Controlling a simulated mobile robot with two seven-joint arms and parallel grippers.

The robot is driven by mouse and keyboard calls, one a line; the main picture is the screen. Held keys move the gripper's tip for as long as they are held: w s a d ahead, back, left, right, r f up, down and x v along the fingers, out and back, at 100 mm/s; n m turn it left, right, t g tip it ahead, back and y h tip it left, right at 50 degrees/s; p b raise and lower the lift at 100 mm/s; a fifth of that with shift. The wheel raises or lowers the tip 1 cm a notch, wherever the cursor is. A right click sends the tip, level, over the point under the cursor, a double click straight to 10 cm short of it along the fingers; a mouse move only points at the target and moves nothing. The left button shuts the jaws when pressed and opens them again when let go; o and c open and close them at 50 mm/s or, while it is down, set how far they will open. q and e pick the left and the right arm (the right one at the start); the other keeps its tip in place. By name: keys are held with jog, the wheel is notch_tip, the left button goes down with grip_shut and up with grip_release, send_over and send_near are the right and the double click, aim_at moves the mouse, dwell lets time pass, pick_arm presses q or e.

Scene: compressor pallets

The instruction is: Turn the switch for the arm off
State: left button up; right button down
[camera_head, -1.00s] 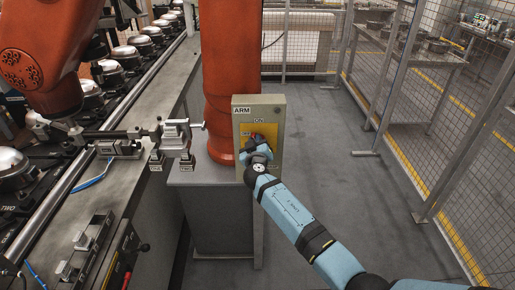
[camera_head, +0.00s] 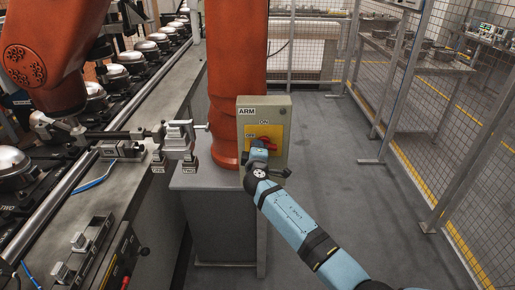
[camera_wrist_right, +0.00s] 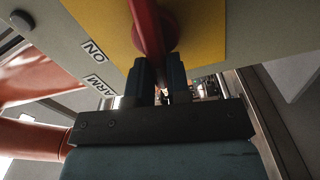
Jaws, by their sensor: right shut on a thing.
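The switch box (camera_head: 280,108) is a grey-beige panel labelled ARM, with a yellow plate (camera_head: 276,131) and ON and OFF marks. The red switch handle (camera_head: 268,142) sits on the yellow plate; in the head view it lies roughly sideways and is partly hidden by my gripper. My right gripper (camera_head: 259,144) is at the handle. In the right wrist view the red handle (camera_wrist_right: 147,30) passes between the two fingers of my right gripper (camera_wrist_right: 156,72), which are shut on it. The ON and ARM labels show left of it. My left gripper is not in view.
An orange robot arm column (camera_head: 236,70) stands behind the box on a grey pedestal (camera_head: 222,225). A conveyor with several compressors (camera_head: 115,75) runs at the left. A mesh fence (camera_head: 440,110) is at the right, with clear grey floor (camera_head: 345,215) between.

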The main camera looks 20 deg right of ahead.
jog(key=shift+f+n, duration=0.2)
jog(key=shift+n, duration=0.8)
jog(key=c, duration=1.1)
grip_release()
jog(key=b+v, duration=0.1)
jog(key=v, duration=1.2)
jog(key=shift+s+a, duration=0.1)
jog(key=shift+s, duration=0.3)
